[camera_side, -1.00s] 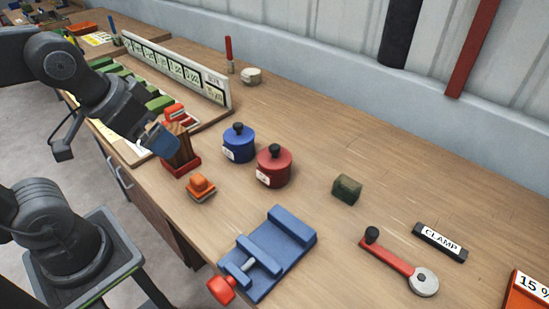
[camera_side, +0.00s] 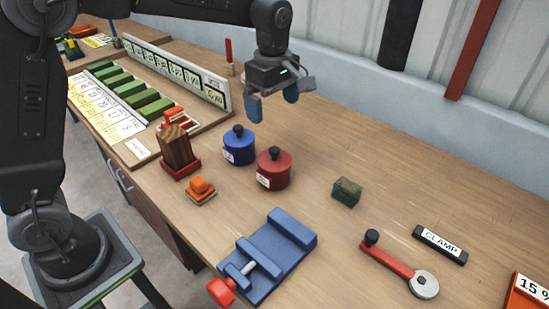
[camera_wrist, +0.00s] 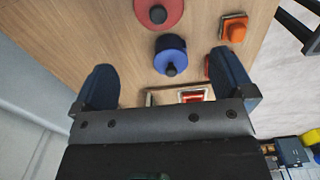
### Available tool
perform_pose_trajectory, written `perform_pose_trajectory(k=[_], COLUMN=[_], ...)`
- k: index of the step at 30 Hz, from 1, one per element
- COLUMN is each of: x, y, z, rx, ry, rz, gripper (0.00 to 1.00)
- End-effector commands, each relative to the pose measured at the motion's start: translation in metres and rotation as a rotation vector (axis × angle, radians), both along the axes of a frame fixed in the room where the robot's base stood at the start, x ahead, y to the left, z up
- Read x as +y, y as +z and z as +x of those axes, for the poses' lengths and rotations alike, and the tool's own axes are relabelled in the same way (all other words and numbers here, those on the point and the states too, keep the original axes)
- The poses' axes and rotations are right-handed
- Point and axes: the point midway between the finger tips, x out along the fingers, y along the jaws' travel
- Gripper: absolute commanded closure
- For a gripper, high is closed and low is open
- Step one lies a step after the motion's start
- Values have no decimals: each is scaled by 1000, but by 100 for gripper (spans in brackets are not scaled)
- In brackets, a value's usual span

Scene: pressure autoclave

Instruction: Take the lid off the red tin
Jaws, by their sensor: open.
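The red tin (camera_side: 273,172) stands upright on the bench with its lid on, a black knob (camera_side: 274,154) on top and a white label on its side. A blue tin (camera_side: 239,147) of the same kind stands just left of it. My gripper (camera_side: 272,104) is open and empty, held above the bench behind the two tins, its blue fingers pointing down. In the wrist view the red tin (camera_wrist: 160,12) is cut by the top edge, and the blue tin (camera_wrist: 171,58) is nearer, beyond the gap between my fingers (camera_wrist: 165,85).
A blue vise (camera_side: 268,255) with a red handle lies in front. An orange block (camera_side: 201,187), a wooden block in a red holder (camera_side: 176,150), a dark green block (camera_side: 346,191), a red lever (camera_side: 390,259) and a CLAMP sign (camera_side: 440,243) stand around. Bare bench lies right of the red tin.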

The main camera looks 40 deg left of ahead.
Motion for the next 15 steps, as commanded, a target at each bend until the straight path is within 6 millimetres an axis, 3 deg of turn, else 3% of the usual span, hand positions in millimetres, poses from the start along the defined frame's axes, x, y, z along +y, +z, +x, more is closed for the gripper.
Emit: perform_pose_trajectory(k=[5,15], x=[-2,-1], y=[-17,-78], z=[5,4], rx=[14,13], ry=[38,36], rz=[1,1], gripper=[0,0])
